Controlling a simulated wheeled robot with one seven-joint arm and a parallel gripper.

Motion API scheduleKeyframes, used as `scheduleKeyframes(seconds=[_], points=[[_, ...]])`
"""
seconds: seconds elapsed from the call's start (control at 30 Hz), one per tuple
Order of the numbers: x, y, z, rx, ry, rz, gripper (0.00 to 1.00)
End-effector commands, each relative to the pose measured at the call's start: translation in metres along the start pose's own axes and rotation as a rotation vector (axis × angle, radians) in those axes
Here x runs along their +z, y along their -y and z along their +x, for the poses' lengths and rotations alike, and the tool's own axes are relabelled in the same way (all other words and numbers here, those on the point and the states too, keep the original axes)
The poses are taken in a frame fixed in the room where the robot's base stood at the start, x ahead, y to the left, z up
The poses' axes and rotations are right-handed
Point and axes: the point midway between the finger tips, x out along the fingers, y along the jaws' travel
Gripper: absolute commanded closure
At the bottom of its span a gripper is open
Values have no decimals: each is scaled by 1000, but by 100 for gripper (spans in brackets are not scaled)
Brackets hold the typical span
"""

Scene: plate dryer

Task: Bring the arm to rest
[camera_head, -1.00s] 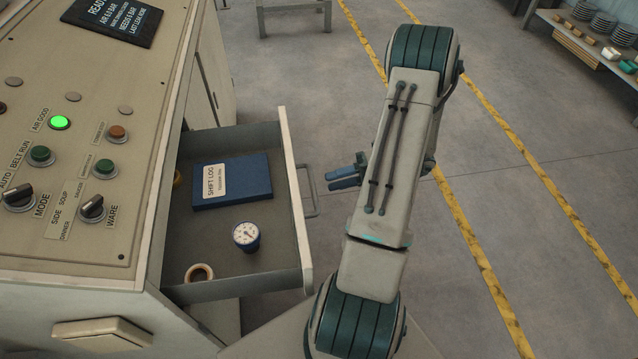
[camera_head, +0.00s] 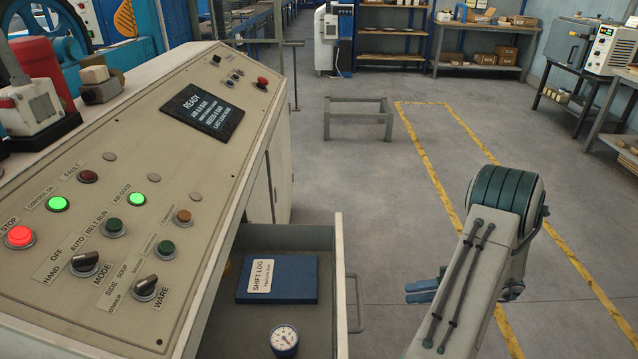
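My arm stands at the right of the open drawer, bent at its teal-banded joint. My gripper (camera_head: 421,291) shows its blue fingers beside the arm link, pointing left toward the drawer handle (camera_head: 356,303). Nothing shows held in the fingers, but their opening is too small to judge. The rest of the gripper is hidden behind the arm link. The drawer (camera_head: 338,280) is pulled out and holds a blue shift log (camera_head: 278,279) and a round gauge (camera_head: 284,340).
The control panel (camera_head: 120,255) fills the left, with lit green and red lamps and a dark display (camera_head: 202,113) reading READY. A low metal frame (camera_head: 358,118) stands on the floor behind. Open floor with yellow lines lies around the arm.

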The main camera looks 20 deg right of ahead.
Motion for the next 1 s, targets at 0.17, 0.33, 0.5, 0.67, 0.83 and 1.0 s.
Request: scheduleKeyframes(seconds=[0.17,0.33,0.5,0.67,0.83,1.0], points=[[1,-9,5,-17,-21,-37,71],[-1,-51,31,-103,-153,-252,71],[-15,-104,67,-204,-370,-598,71],[-34,-146,95,-264,-592,-938,71],[-58,-184,119,-288,-849,-1311,71],[-83,-218,136,-271,-1122,-1688,71]])
